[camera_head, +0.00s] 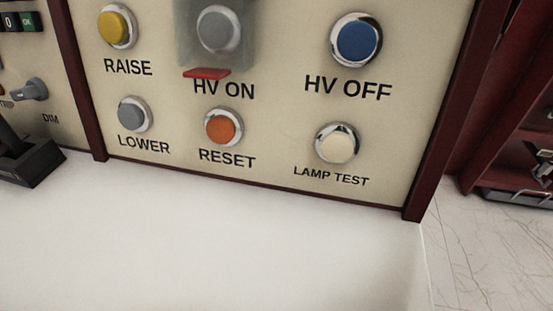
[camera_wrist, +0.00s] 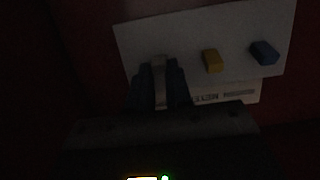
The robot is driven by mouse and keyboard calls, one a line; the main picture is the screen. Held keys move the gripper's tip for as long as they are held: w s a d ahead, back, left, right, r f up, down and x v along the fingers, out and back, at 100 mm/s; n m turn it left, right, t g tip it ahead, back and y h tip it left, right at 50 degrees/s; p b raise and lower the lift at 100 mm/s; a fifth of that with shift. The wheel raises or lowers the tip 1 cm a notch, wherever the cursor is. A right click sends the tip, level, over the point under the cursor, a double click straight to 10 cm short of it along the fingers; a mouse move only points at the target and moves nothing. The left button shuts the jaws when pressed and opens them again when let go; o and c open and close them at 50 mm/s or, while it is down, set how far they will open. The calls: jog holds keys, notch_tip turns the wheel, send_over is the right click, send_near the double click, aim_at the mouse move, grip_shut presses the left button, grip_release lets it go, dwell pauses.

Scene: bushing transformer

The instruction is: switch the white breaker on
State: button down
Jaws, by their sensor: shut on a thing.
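The wrist view is very dark. It shows a pale plate with a yellow breaker (camera_wrist: 212,61) and a blue breaker (camera_wrist: 264,53) on the right. At the plate's left part, a pale grey upright piece, apparently the white breaker (camera_wrist: 159,70), stands between the dark fingers of my gripper (camera_wrist: 159,88). The gripper is shut on it. The fingers hide its sides, and whether it is on or off cannot be told. Neither the breaker nor my gripper shows in the head view.
The head view shows a cream control panel (camera_head: 275,115) with several round buttons. A clear cover with a red tab (camera_head: 206,73) sits over HV ON. A black lever block (camera_head: 25,165) stands at left. The white surface (camera_head: 200,240) in front is bare. A dark red shelf (camera_head: 510,150) stands at right.

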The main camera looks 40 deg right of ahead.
dwell(0.3)
jog(key=c, duration=1)
grip_release()
jog(key=shift+c, duration=0.2)
jog(key=p+v, duration=0.1)
jog(key=v, duration=0.6)
jog(key=shift+s+a, duration=0.2)
jog(key=shift+a, duration=0.1)
jog(key=shift+a+r+p, duration=0.1)
jog(key=shift+r+p, duration=0.05)
jog(key=shift+p, duration=0.15)
